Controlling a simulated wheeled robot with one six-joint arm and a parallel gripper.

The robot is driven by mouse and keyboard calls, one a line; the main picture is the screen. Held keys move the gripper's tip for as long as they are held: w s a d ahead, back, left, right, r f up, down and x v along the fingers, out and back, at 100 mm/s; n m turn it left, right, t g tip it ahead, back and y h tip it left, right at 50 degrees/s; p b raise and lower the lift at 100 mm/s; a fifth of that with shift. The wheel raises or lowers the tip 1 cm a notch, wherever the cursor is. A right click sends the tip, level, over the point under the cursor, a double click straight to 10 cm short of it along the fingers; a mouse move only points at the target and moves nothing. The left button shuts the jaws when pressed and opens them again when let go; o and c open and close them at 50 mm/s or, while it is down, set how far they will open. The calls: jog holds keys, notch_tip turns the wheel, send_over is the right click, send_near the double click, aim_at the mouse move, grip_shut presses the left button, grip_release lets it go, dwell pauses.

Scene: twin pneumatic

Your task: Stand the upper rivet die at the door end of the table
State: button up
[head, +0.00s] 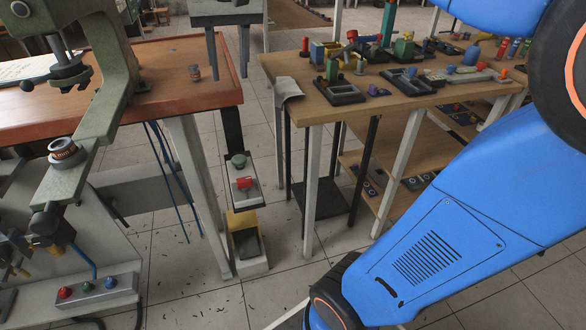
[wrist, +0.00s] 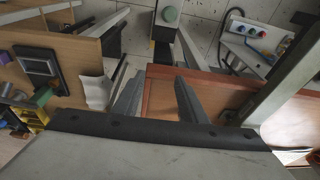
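The green press (head: 118,85) stands at the left, over the table's left part. In the wrist view, my gripper (wrist: 158,80) has its two grey fingers apart with nothing between them. They are over the gap and edge beside the red-brown table (wrist: 165,92).
A light wooden table (head: 300,106) at the right is crowded with small coloured parts and dark trays. A pedestal with green and red buttons (head: 243,175) stands between the tables. A button box (head: 97,290) is at lower left. Much of the red-brown tabletop is clear.

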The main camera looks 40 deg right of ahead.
jog(key=s+d+f+n+t, duration=0.2)
jog(key=s+d+f+n, duration=0.1)
jog(key=s+f, duration=1.6)
notch_tip(320, 180, down, 3)
jog(key=shift+r, duration=0.15)
